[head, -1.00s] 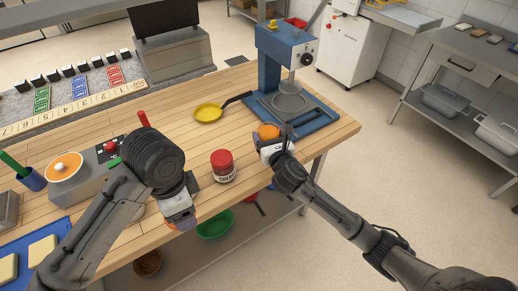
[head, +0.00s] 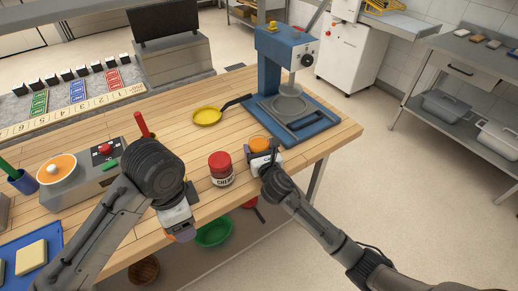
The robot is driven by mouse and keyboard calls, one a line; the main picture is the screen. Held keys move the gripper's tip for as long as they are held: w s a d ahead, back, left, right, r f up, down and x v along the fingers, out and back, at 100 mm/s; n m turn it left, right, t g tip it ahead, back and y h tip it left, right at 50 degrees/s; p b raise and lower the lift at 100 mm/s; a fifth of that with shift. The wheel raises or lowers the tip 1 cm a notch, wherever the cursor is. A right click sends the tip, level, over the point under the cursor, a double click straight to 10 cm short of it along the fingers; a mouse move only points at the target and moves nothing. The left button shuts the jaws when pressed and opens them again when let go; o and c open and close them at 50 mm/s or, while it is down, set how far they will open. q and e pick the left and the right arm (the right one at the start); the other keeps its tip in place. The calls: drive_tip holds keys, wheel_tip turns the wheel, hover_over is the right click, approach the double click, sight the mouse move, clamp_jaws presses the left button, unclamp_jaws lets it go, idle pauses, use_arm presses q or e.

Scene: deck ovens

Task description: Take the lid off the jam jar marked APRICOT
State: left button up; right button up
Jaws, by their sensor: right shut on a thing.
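A jar with a red lid (head: 221,161) stands upright on the wooden table near its front edge; its label starts with "CHE". Just right of it, my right gripper (head: 261,150) is shut on an orange-topped thing (head: 260,143). Only its round orange top shows clearly. The hand hides what is below, so I cannot tell whether it is a lidded jar or a lid alone. I see no label reading APRICOT. My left gripper (head: 181,234) points down at the table's front edge, left of the red-lidded jar. Its fingers do not show clearly.
A blue press (head: 284,50) on a blue base stands behind the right gripper. A yellow pan (head: 207,116) lies behind the jar. A grey control box (head: 108,152) is at left. The wooden table (head: 170,112) is clear around the pan.

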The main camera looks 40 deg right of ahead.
drive_tip(key=shift+w+r, duration=0.1)
drive_tip(key=o, duration=1.7)
